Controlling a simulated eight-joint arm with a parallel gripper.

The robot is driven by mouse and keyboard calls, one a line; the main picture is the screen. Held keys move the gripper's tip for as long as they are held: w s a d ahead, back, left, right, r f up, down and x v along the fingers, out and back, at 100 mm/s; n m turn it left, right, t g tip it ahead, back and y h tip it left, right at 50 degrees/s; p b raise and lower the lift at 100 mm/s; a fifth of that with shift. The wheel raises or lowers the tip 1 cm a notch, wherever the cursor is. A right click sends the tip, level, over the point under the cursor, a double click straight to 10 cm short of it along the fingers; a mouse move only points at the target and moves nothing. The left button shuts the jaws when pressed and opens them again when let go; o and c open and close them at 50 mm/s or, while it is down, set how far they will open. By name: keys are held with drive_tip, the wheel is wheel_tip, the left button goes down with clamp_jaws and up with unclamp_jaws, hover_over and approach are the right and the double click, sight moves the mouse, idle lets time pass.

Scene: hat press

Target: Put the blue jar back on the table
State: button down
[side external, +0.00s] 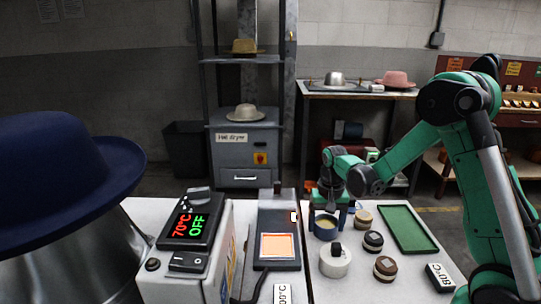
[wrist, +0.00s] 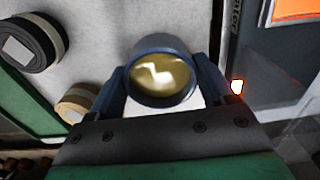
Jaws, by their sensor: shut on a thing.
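The blue jar (side external: 325,233) is upright over the left part of the right-hand white table (side external: 352,291), with pale yellow contents showing at its open top. My gripper (side external: 331,207) reaches down from above and is shut on the jar. In the wrist view, the blue jar (wrist: 160,44) sits between the two blue fingers of my gripper (wrist: 160,85), one on each side. The jar's base is low, at about table height. I cannot tell whether it touches the table.
A green tray (side external: 408,229) lies to the right. A device with a lit orange panel (side external: 277,246) is to the left.

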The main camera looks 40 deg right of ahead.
sight(326, 226)
unclamp_jaws()
drive_tip(key=shift+f, duration=0.15)
wheel_tip(326, 226, up, 12)
drive_tip(key=s+a+n+t, duration=0.2)
drive_tip(key=a+n+t, duration=0.1)
drive_tip(key=a, duration=0.3)
drive_tip(key=s+a+r+n+t, duration=0.1)
drive_tip(key=s+a+n+t, duration=0.2)
drive_tip(key=a+n, duration=0.3)
drive_tip(key=shift+a+t, duration=0.6)
drive_tip(key=shift+a, duration=0.2)
drive_tip(key=shift+s+r, duration=0.1)
